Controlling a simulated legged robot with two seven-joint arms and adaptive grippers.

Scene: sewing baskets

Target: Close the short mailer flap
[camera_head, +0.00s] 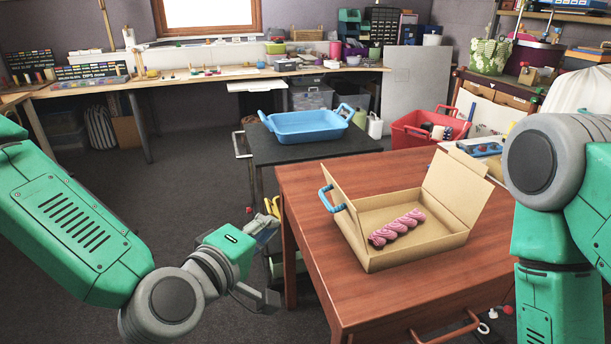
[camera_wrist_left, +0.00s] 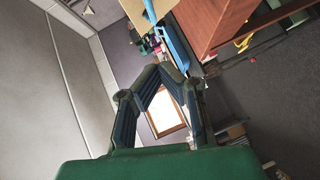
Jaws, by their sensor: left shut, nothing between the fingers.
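The open cardboard mailer (camera_head: 415,250) sits on the wooden table in the head view, with a pink twisted skein (camera_head: 397,228) inside. Its right flap (camera_head: 457,188) stands up and leans outward. Its left flap (camera_head: 343,208) also stands up, beside a blue handle (camera_head: 328,197). Which flap is the short one is hard to tell. My left gripper (camera_head: 272,262) is shut and empty, left of the table and apart from the mailer. Its fingers also show in the left wrist view (camera_wrist_left: 160,74). My right arm shows at the right edge, but its gripper is out of view.
Open floor lies left of the table.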

